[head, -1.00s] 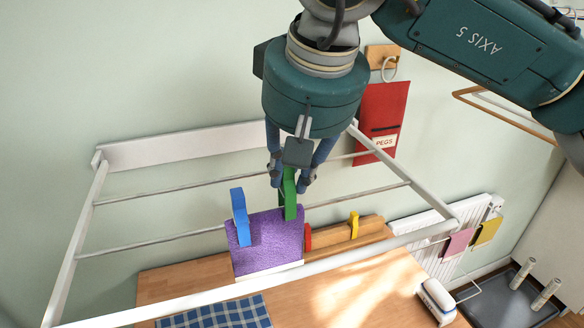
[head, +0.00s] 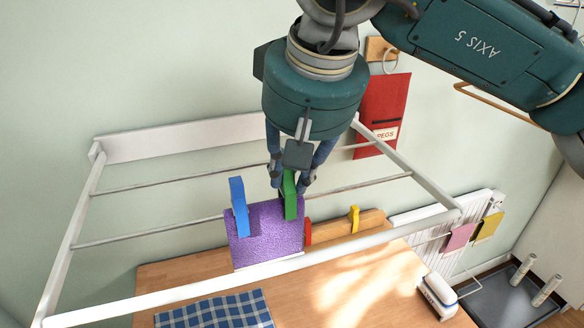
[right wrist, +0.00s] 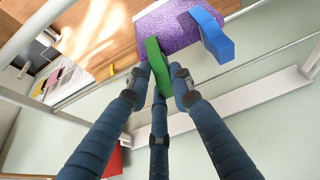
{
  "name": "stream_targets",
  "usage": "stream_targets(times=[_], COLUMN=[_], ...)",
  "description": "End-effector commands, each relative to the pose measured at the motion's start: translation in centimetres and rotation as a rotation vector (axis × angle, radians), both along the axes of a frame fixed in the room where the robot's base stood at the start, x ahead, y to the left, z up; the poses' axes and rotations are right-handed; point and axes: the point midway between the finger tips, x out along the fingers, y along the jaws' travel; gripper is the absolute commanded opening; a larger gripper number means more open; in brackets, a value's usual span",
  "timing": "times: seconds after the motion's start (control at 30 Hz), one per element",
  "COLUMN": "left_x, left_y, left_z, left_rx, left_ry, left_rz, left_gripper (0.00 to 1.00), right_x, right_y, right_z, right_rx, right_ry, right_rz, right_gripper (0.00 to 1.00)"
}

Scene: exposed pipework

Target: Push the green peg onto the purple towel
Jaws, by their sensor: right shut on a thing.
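The purple towel (head: 265,235) hangs over a thin rail of the white drying rack. A blue peg (head: 239,206) stands on its left part, and it also shows in the right wrist view (right wrist: 211,36). The green peg (head: 290,197) is at the towel's upper right edge, its lower part overlapping the towel. My right gripper (head: 290,188) is shut on the green peg from above; in the right wrist view its blue fingers close around the peg (right wrist: 155,62). How deep the peg sits on the towel is hard to tell. My left gripper is not in view.
The white rack frame (head: 250,275) surrounds the towel, with thin rails behind. Below, a wooden table holds a blue checked cloth (head: 213,311), a red peg (head: 308,232) and a yellow peg (head: 354,219). A red pegs bag (head: 384,105) hangs on the wall.

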Motion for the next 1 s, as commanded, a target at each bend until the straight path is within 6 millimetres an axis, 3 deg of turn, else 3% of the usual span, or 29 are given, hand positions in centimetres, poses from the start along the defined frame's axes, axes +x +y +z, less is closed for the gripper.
stream_targets(times=[0.47, 0.5, 0.57, 1.0], left_x=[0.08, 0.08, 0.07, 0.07], left_y=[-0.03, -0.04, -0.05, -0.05], left_z=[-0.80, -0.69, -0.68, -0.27], left_rx=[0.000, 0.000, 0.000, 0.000], left_ry=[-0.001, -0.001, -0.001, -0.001], left_rz=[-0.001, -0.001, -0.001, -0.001], left_gripper=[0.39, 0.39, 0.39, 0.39], right_x=[0.00, 0.00, -0.01, 0.01], right_y=[0.00, 0.00, 0.00, 0.00], right_z=[-1.05, -0.92, -0.91, -0.42], right_rx=[0.000, 0.000, 0.000, 0.000], right_ry=[0.000, 0.000, 0.000, 0.000], right_rz=[0.000, 0.000, 0.000, 0.000], right_gripper=[0.08, 0.29, 0.41, 0.43])
